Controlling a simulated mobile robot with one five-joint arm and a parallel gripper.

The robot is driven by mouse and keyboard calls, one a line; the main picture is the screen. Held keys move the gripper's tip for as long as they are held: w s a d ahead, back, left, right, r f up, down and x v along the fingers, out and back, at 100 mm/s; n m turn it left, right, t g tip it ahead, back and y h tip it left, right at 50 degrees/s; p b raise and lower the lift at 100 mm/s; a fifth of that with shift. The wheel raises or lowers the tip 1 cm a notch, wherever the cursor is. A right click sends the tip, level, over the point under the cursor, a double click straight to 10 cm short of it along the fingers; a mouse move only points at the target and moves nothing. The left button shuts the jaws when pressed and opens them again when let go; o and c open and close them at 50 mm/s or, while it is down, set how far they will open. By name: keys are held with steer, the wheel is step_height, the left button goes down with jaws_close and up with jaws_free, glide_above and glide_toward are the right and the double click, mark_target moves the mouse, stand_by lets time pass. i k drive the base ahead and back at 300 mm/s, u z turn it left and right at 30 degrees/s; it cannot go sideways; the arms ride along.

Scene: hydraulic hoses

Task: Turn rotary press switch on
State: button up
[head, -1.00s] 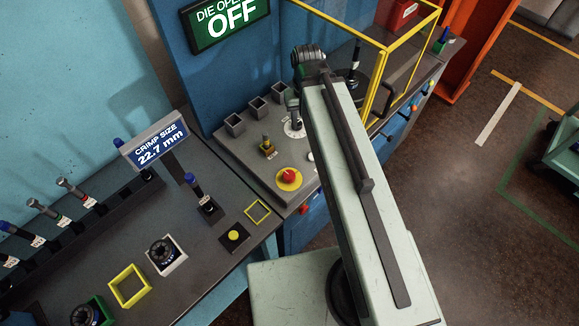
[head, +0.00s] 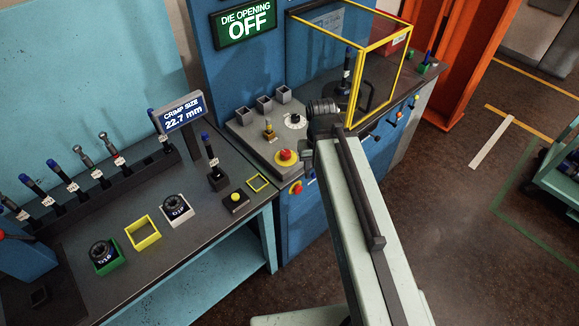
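The rotary switch (head: 295,121) is a small dark knob on a round white dial plate, on the grey control panel of the blue press. I cannot read its pointer position. My gripper (head: 305,154) is at the right edge of the panel, close to the red mushroom button (head: 287,156) on its yellow base. It is in front of and lower in the picture than the dial, and apart from it. My wrist partly hides the panel's right side. The fingers are small and dark, and I cannot tell whether they are open or shut. The display (head: 244,25) reads "DIE OPENING OFF".
A yellow-framed guard (head: 378,48) stands right of the panel. A small toggle lever (head: 268,131) and several square sockets stand left of the dial. A red-and-yellow button (head: 296,187) is on the cabinet front. The left bench (head: 180,240) holds dies and tools. Open floor lies right.

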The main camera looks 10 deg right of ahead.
mark_target(285, 154)
steer(key=u, duration=3.15)
steer(key=k, duration=1.25)
steer(key=z, duration=0.9)
steer(key=i, duration=1)
steer(key=u, duration=0.1)
